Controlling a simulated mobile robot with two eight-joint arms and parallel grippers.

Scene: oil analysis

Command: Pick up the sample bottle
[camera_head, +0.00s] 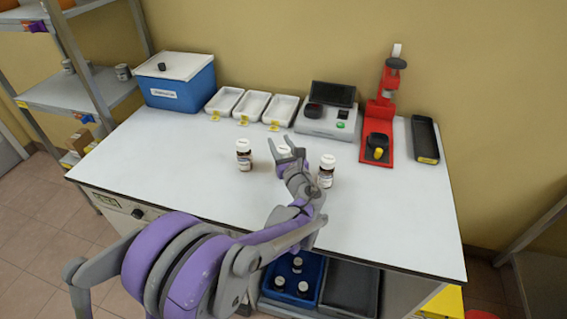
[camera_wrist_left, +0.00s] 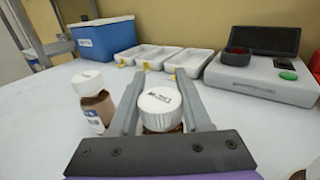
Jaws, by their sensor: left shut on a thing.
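My left gripper (camera_head: 287,150) is over the white table (camera_head: 200,165) with its fingers around a brown sample bottle with a white cap (camera_head: 284,150). In the left wrist view the capped bottle (camera_wrist_left: 160,106) stands between the two fingers (camera_wrist_left: 160,100), and the gripper is shut on it. Its lower part is hidden by the gripper. A second brown bottle (camera_head: 244,156) stands to the left; it also shows in the left wrist view (camera_wrist_left: 95,104). A third bottle (camera_head: 326,172) stands to the right of the gripper. My right gripper is not in view.
Three white trays (camera_head: 252,104), a grey analyser (camera_head: 326,124), a red press (camera_head: 379,130) and a black tray (camera_head: 425,139) line the back. A blue box (camera_head: 178,90) stands back left. A blue crate (camera_head: 292,275) with bottles is below the tabletop. The table's left front is clear.

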